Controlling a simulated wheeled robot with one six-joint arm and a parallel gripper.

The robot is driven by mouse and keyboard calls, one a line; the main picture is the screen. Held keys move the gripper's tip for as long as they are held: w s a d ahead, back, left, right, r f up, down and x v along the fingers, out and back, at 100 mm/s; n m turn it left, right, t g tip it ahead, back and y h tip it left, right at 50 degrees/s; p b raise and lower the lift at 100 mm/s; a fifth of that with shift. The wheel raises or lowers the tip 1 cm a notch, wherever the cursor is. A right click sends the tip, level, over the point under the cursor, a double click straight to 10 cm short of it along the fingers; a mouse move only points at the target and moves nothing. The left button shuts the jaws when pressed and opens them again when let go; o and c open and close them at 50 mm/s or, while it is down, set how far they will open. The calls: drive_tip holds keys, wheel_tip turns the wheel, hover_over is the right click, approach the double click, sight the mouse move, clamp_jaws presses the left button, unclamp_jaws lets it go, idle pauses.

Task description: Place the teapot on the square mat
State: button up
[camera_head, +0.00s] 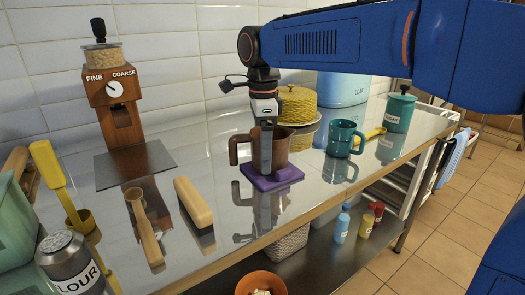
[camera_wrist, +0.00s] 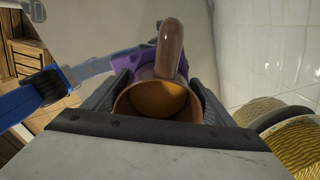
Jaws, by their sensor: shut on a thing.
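A brown, open-topped pot (camera_head: 243,150) with one handle at its left stands upright over the purple square mat (camera_head: 288,177). I see no spout or lid on it. Its base appears to meet the mat, but the finger hides part of that edge. My gripper (camera_head: 266,150) points down from above and is shut on the brown pot. In the wrist view the pot (camera_wrist: 158,98) sits between the two fingers (camera_wrist: 158,100), handle away from the camera, and a bit of the purple mat (camera_wrist: 128,60) shows beyond it.
A teal mug (camera_head: 341,138) stands right of the pot, and a yellow lidded container (camera_head: 297,103) close behind. A grinder (camera_head: 118,105) on a grey mat (camera_head: 160,160), a wooden block (camera_head: 193,202) and a wooden scoop (camera_head: 145,228) are left. The counter's front edge is near.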

drive_tip(key=o, duration=1.6)
drive_tip(key=shift+f, duration=0.1)
wheel_tip(320, 180, up, 12)
drive_tip(key=shift+r, duration=0.15)
drive_tip(key=shift+s, duration=0.15)
